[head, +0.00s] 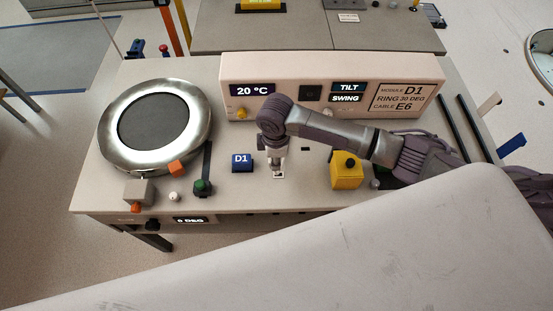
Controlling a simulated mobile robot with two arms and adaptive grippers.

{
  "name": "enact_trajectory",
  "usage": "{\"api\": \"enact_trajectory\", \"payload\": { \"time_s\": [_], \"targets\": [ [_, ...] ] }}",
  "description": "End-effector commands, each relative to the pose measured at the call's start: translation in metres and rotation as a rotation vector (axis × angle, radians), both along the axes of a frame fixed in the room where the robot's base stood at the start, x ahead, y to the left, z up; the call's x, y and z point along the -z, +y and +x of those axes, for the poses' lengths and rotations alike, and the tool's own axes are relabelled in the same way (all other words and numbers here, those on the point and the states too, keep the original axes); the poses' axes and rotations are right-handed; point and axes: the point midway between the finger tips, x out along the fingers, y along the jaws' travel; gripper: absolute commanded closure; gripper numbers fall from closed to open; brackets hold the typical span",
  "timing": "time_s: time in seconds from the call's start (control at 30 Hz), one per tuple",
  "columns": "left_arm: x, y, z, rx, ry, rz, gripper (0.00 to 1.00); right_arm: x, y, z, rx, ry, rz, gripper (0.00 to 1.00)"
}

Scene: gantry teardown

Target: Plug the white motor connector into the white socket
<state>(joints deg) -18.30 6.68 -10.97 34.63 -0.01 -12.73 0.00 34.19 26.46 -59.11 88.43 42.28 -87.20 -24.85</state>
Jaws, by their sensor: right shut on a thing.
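My right gripper (278,164) points down at the middle of the table, just right of the blue D1 block. It is shut on a small white piece, which I take to be the white motor connector; the fingers hide most of it. Directly under the fingertips is a small white plate with a dark opening, the white socket (279,175). The view is too small to tell whether the connector is in the socket or just above it. My left gripper is not in view.
The blue D1 block (242,162) stands close left of the gripper, and a yellow block (346,172) stands to its right. A panel box (300,75) is behind. A round metal ring (192,135) lies at left, with small knobs (202,187) near the front edge.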

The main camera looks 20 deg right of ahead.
Motion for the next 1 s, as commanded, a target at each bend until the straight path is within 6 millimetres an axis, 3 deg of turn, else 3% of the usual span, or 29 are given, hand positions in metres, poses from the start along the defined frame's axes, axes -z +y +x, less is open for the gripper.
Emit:
{"api": "enact_trajectory", "payload": {
  "time_s": [0.13,0.37,0.47,0.57,0.73,1.0],
  "targets": [
    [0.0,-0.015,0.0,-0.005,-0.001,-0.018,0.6,0.0,-0.002,0.001,0.002,0.0,-0.002,1.0],
    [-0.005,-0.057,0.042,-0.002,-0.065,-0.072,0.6,-0.001,-0.001,0.0,0.001,0.0,-0.002,1.0],
    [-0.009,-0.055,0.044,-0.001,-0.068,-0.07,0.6,-0.002,-0.001,0.0,0.001,0.001,-0.002,1.0],
    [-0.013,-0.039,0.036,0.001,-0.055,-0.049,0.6,-0.002,-0.001,0.0,0.001,0.001,-0.002,1.0],
    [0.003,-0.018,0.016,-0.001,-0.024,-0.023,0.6,0.018,-0.001,0.0,0.001,0.001,-0.002,1.0],
    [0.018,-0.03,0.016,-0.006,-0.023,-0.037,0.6,0.044,-0.002,0.001,0.002,0.0,-0.001,1.0]
  ]
}}
